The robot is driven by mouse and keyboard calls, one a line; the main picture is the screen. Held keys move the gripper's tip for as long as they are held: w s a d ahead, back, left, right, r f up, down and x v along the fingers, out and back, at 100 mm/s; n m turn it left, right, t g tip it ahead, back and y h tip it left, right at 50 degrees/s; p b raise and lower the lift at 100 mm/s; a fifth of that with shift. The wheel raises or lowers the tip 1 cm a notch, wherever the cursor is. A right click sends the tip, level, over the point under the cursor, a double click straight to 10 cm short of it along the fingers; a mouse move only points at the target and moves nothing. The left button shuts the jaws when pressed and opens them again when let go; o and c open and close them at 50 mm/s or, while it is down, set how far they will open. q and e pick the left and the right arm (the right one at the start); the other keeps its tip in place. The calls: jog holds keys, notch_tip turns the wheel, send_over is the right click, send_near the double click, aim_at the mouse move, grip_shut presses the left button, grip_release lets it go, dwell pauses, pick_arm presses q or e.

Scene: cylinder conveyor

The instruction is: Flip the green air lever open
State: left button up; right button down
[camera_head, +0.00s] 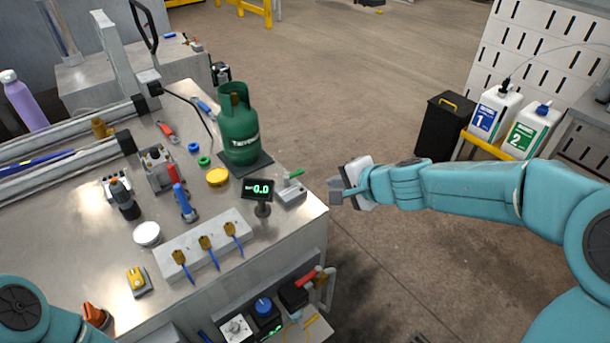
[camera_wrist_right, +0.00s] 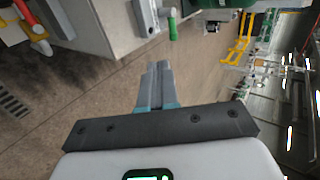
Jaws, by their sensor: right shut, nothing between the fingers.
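The green air lever (camera_head: 294,174) sticks up at a slant from a small grey valve block (camera_head: 290,193) at the right edge of the metal table. The lever also shows in the right wrist view (camera_wrist_right: 173,29), at the top, with its grip end toward the camera. My right gripper (camera_head: 335,192) is just off the table's right edge, to the right of the block and apart from it. In the right wrist view its two fingers (camera_wrist_right: 158,68) are together and empty, below the lever. My left gripper is not in view; only part of my left arm shows at the lower left.
A green gas cylinder (camera_head: 239,135) stands on a dark plate behind the lever. A small display (camera_head: 257,189) reading 0.0 stands just left of the block. A red-handled lever (camera_head: 304,277) is below the table's front edge.

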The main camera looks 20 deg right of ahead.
jog(key=b, duration=0.2)
send_near(293, 177)
jog(key=f, duration=0.1)
jog(key=d+f, duration=0.1)
jog(key=w+f, duration=0.1)
jog(key=shift+d+f, duration=0.15)
jog(key=shift+f, duration=0.05)
jog(key=shift+w+a+f+p, duration=0.15)
jog(key=shift+w+a+p, duration=0.15)
jog(key=shift+w, duration=0.4)
jog(key=shift+w+a+f+p, duration=0.2)
jog(key=shift+w+p, duration=0.1)
jog(key=shift+w, duration=0.4)
jog(key=shift+w+a+f+p, duration=0.15)
jog(key=shift+w+a+p, duration=0.15)
jog(key=shift+w, duration=0.4)
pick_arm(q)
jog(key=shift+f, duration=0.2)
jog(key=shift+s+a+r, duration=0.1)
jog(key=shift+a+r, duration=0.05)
pick_arm(e)
jog(key=shift+d, duration=0.25)
jog(key=shift+w+a+n, duration=0.15)
jog(key=shift+n, duration=0.15)
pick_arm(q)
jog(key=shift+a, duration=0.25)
